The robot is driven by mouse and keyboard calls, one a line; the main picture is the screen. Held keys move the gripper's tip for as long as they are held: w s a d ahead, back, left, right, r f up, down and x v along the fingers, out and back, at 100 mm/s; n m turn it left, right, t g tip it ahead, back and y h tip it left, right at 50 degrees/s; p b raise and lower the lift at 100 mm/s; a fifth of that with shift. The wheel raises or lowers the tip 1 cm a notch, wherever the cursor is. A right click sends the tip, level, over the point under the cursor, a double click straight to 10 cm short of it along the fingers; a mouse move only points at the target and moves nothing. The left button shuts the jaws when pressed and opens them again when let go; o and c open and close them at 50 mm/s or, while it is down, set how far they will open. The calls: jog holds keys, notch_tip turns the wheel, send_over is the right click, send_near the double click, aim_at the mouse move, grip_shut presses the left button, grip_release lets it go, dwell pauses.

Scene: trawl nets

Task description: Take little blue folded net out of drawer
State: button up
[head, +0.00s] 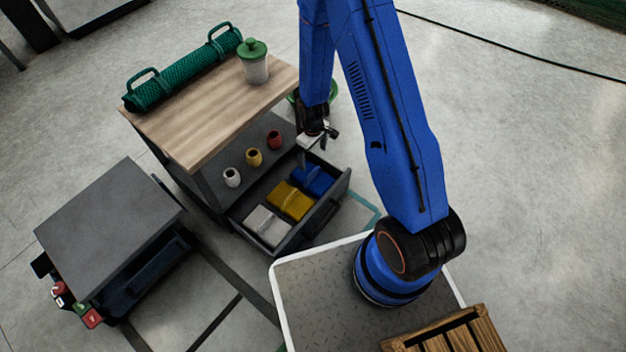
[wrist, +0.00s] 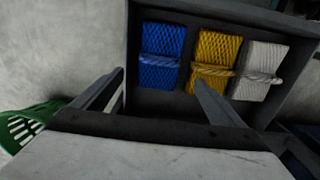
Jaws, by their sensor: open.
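The little blue folded net (head: 313,181) lies in the open drawer (head: 325,219), at the end nearest my gripper in the head view. In the wrist view the blue net (wrist: 161,56) is at the left of the row, tied with a blue rope band. A yellow folded net (head: 289,201) lies beside it, and a white folded net (head: 266,226) beyond that. My gripper (head: 315,150) is above the blue net's end of the drawer. In the wrist view my gripper (wrist: 160,92) is open and empty, its fingers spread below the blue net and apart from it.
The drawer belongs to a wood-topped workbench (head: 200,125) with a green rolled net (head: 185,75) and a lidded jar (head: 255,65) on top. White, yellow and red spools stand on the shelf above the drawer. A green basket (wrist: 20,128) stands close by. A grey cabinet (head: 105,225) stands left.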

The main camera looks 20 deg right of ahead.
aim_at(313, 177)
notch_tip(313, 177, down, 17)
dwell(1.0)
jog(key=c, duration=1)
jog(key=shift+r, duration=0.15)
